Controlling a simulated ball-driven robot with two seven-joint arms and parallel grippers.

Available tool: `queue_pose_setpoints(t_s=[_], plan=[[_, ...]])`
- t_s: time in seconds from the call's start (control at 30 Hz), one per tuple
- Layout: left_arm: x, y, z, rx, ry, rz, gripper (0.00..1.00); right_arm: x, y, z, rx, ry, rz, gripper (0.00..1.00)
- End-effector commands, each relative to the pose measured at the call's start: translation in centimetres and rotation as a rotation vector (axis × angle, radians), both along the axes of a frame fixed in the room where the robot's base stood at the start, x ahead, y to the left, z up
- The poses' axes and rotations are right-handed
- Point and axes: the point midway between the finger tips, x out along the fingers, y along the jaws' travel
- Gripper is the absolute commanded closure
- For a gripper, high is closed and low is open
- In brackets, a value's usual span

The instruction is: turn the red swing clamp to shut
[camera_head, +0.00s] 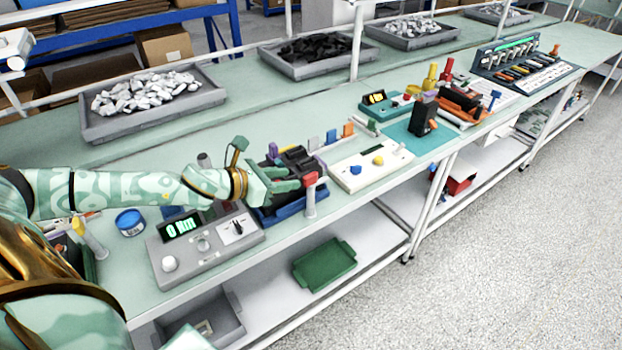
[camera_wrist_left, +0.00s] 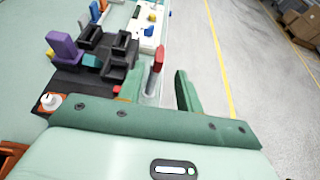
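The red swing clamp (camera_head: 310,179) has a red top on a pale grey post, at the front right corner of the dark blue-based fixture (camera_head: 285,212). In the left wrist view the red clamp (camera_wrist_left: 157,58) stands upright between the two green fingers, with visible space on its right. My left gripper (camera_head: 293,180) is open, its fingertips reaching toward the clamp from the left. The left gripper (camera_wrist_left: 158,90) also shows in the wrist view. I cannot tell whether a finger touches the clamp. My right gripper is not in view.
A grey meter box (camera_head: 206,245) with a lit display stands left of the fixture. A white panel (camera_head: 370,165) with blue and yellow knobs stands to the right. Purple and black blocks (camera_wrist_left: 62,46) crowd the fixture. The aisle floor (camera_head: 480,260) is clear.

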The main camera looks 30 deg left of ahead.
Motion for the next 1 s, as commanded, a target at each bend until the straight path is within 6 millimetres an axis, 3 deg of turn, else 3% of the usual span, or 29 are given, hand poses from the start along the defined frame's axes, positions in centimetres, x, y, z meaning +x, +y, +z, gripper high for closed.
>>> queue_pose_setpoints(t_s=[0.5, 0.87, 1.0], plan=[[6.5, -2.7, -2.8, -0.002, -0.001, 0.002, 0.65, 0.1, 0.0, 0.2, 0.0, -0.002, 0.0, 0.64], [7.0, -2.9, -3.1, -0.001, 0.0, 0.0, 0.65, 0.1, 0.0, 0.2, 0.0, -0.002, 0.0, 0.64], [7.0, -2.9, -3.1, -0.001, 0.0, 0.0, 1.0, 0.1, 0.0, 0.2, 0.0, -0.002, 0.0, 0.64]])
